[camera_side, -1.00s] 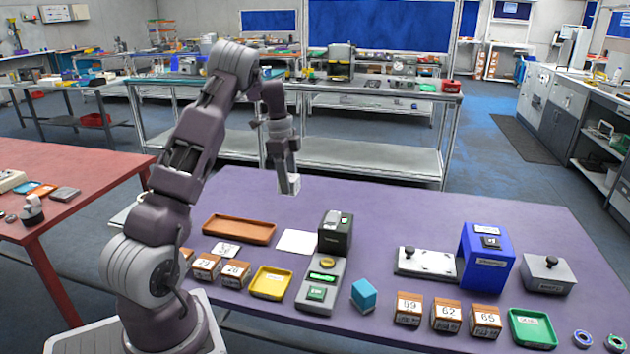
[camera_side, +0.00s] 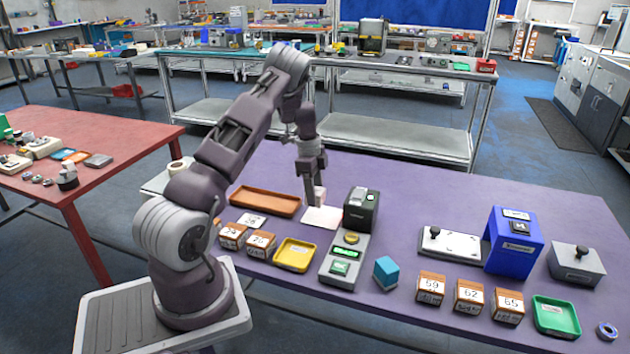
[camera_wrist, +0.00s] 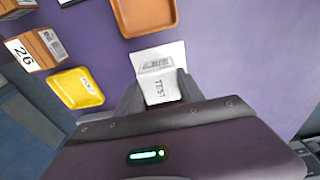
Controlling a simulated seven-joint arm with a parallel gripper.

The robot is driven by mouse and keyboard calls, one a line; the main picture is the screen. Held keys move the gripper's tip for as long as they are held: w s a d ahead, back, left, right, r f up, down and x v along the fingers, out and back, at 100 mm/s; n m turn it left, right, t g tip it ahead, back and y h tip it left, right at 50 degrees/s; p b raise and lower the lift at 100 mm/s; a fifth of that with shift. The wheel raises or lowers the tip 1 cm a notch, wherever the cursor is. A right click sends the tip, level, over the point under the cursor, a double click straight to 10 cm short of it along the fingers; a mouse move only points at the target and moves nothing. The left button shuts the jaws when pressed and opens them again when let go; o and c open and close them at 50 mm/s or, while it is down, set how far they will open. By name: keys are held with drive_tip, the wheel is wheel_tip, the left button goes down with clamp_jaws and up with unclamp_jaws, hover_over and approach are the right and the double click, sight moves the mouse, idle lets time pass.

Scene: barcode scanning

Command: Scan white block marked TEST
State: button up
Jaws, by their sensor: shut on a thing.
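My gripper (camera_side: 316,186) is shut on the white block marked TEST (camera_wrist: 160,86), whose label and barcode face the wrist camera. In the side view the white block (camera_side: 319,195) hangs from the jaws just above a white card (camera_side: 322,217); I cannot tell whether they touch. The scanner, a dark box (camera_side: 361,208) on a grey base (camera_side: 345,265) with a green lit display (camera_side: 345,253) and a yellow button (camera_side: 351,238), stands just right of the block. In the wrist view my fingers hold the block from both sides.
A brown tray (camera_side: 265,201) lies left of the card. A yellow tray (camera_side: 294,254) and numbered wooden blocks (camera_side: 232,236) are nearer. A blue block (camera_side: 386,272), more numbered blocks (camera_side: 468,296), a blue stand (camera_side: 514,241) and a green tray (camera_side: 555,316) lie right.

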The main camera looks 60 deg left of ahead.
drive_tip(key=shift+f, duration=0.95)
wheel_tip(320, 180, up, 9)
drive_tip(key=shift+r, duration=0.1)
